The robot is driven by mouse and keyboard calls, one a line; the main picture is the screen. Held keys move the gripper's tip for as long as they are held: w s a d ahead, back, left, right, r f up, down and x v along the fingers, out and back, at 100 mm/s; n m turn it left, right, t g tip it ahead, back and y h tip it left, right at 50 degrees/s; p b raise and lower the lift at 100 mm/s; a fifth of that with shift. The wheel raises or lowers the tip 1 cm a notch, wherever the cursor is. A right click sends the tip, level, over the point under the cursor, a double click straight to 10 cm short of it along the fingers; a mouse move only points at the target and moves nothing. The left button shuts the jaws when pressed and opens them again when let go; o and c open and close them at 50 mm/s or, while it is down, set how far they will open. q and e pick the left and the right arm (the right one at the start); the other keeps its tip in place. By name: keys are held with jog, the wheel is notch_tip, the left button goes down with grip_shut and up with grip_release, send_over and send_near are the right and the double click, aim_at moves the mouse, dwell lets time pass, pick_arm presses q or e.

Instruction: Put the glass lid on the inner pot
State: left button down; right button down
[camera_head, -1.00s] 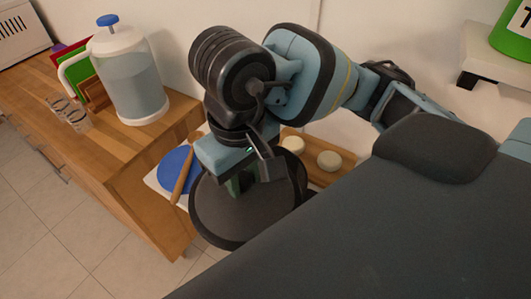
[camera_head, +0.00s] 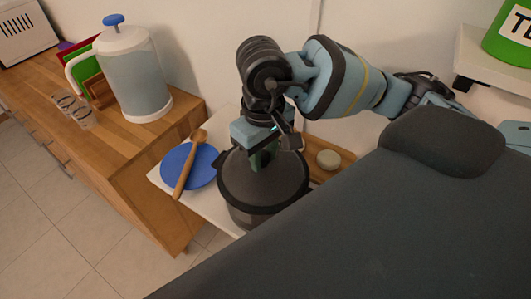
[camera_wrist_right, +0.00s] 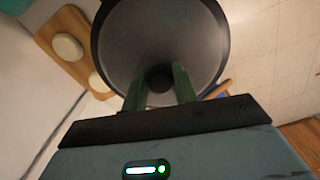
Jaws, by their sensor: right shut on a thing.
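The glass lid (camera_head: 290,178), a dark round see-through disc with a knob, hangs from my right gripper (camera_head: 263,157). In the right wrist view my right gripper (camera_wrist_right: 159,88) has its green fingers shut on either side of the lid's dark knob (camera_wrist_right: 159,77), and the lid (camera_wrist_right: 160,30) fills the top middle. The dark inner pot (camera_head: 258,215) stands directly under the lid on the white table. The lid looks level and covers the pot's opening; whether it touches the rim I cannot tell. My left gripper is not in view.
A blue plate (camera_head: 201,170) with a wooden spoon (camera_head: 187,168) lies left of the pot. A wooden board (camera_head: 318,174) with round pale pieces (camera_head: 329,159) is behind it at right. A water dispenser (camera_head: 135,75) and glasses stand on the wooden counter (camera_head: 150,140).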

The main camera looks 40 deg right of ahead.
aim_at(263, 156)
jog(key=shift+f, duration=0.1)
jog(key=c, duration=1.1)
grip_release()
jog(key=shift+s+f, duration=0.1)
jog(key=shift+r, duration=3.85)
